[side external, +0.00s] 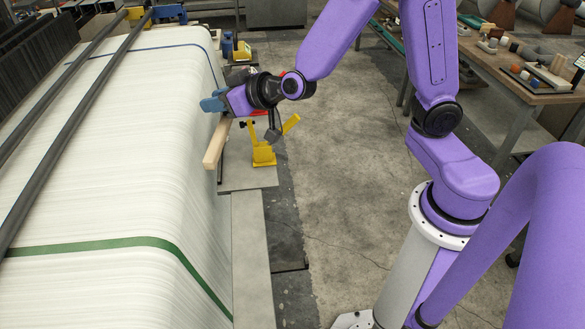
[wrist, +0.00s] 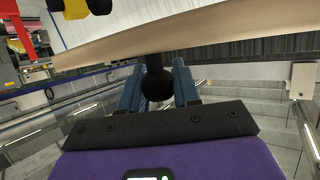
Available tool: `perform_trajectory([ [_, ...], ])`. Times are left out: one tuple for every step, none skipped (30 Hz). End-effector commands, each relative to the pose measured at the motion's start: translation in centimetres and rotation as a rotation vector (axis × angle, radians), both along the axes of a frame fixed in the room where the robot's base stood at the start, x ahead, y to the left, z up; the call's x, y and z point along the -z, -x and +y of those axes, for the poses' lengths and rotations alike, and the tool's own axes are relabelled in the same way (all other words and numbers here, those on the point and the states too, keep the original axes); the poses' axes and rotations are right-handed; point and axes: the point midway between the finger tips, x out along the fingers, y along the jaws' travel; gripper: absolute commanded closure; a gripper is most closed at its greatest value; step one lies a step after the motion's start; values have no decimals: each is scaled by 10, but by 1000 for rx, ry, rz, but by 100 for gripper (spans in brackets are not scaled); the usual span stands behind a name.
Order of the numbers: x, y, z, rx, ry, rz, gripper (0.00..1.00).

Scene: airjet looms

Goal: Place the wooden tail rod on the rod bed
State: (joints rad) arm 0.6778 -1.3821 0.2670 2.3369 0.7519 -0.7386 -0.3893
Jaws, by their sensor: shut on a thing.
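The wooden tail rod (side external: 216,146) is a pale squared bar beside the right face of the white warp sheet in the side view. My gripper (side external: 214,104) is shut on it, and its near end sticks out toward the camera. In the wrist view the rod (wrist: 215,32) runs across the top, slightly tilted, just beyond the blue fingers of my gripper (wrist: 156,68). The far part of the rod is hidden by my gripper in the side view. I cannot clearly tell which surface is the rod bed.
The white warp sheet (side external: 110,170) fills the left, with dark bars (side external: 85,112) above it. A yellow bracket (side external: 263,154) with levers stands close right of the rod. A workbench (side external: 520,75) with small parts is at right. The floor (side external: 345,150) between is clear.

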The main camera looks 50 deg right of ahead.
Motion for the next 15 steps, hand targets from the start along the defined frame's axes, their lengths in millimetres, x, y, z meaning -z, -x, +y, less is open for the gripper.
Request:
perform_trajectory([
  [-5, -10, -22, 39, -3, -5, 100],
  [-6, -14, -33, 56, -2, -4, 100],
  [-9, -19, -47, 78, -2, -4, 100],
  [-10, -22, -57, 94, -2, -4, 100],
  [-12, -25, -66, 107, -2, -3, 100],
  [-13, -28, -78, 124, -2, -3, 100],
  [-15, -30, -86, 136, -2, -4, 100],
  [-16, -31, -93, 146, -2, -3, 100],
  [-17, -33, -101, 157, -1, -2, 100],
  [-18, -34, -106, 165, -1, -2, 100],
  [-18, -34, -110, 171, -2, -2, 100],
  [-19, -35, -114, 176, -1, -2, 100],
  [-19, -36, -116, 178, -1, -3, 100],
  [-19, -36, -118, 179, -2, -3, 100],
  [-20, -38, -119, 177, -2, -4, 100],
])
